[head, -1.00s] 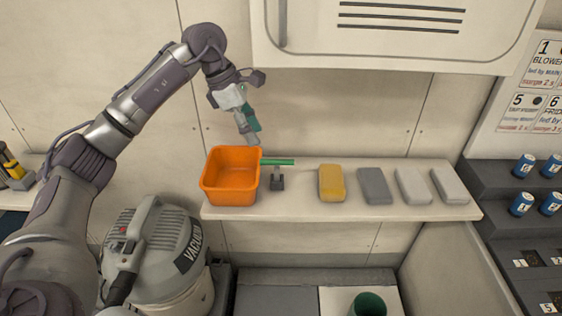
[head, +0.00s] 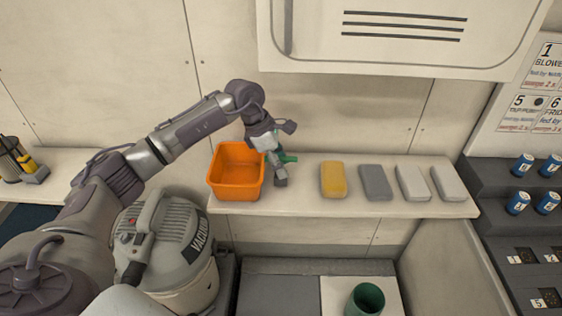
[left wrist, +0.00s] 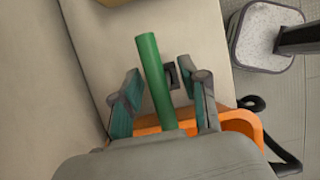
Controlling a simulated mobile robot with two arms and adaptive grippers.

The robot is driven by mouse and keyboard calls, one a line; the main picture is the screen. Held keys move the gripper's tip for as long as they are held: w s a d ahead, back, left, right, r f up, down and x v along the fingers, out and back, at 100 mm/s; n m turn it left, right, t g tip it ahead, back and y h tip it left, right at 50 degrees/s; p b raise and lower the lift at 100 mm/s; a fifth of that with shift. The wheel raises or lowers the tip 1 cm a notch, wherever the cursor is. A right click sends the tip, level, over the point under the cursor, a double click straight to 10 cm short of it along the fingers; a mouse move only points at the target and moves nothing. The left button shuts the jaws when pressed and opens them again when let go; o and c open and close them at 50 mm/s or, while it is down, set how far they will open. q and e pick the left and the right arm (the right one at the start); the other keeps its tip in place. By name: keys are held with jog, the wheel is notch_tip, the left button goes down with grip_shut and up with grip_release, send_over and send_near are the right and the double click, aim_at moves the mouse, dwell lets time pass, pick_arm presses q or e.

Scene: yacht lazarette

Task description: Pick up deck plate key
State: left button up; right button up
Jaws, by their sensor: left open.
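The deck plate key has a green bar handle (head: 289,158) and stands on the shelf just right of the orange bin (head: 236,182). Its lower part is mostly hidden behind my gripper in the head view. In the left wrist view the green bar (left wrist: 155,82) lies between the two fingers, with a small dark part (left wrist: 171,75) beside it. My left gripper (head: 279,174) is down at the key. It is open, and in the wrist view its fingers (left wrist: 158,76) stand on either side of the bar with gaps. My right gripper is not in view.
The shelf (head: 400,208) also holds a yellow sponge (head: 333,180) and several grey blocks (head: 376,182) to the right. The orange bin is close beside my gripper. A vacuum (head: 165,245) stands below left, and a green cup (head: 366,299) below.

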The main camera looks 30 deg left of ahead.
aim_at(283, 158)
pick_arm(q)
jog(key=shift+c, duration=0.5)
grip_shut()
jog(key=shift+r, duration=0.15)
jog(key=shift+r, duration=0.2)
jog(key=r+b, duration=0.2)
jog(key=shift+s+r, duration=0.2)
jog(key=shift+r, duration=0.1)
jog(key=s+d+b, duration=0.2)
jog(key=s+d, duration=0.2)
jog(key=s, duration=0.4)
jog(key=s+d+b, duration=0.3)
jog(key=s, duration=0.5)
jog(key=shift+d, duration=0.4)
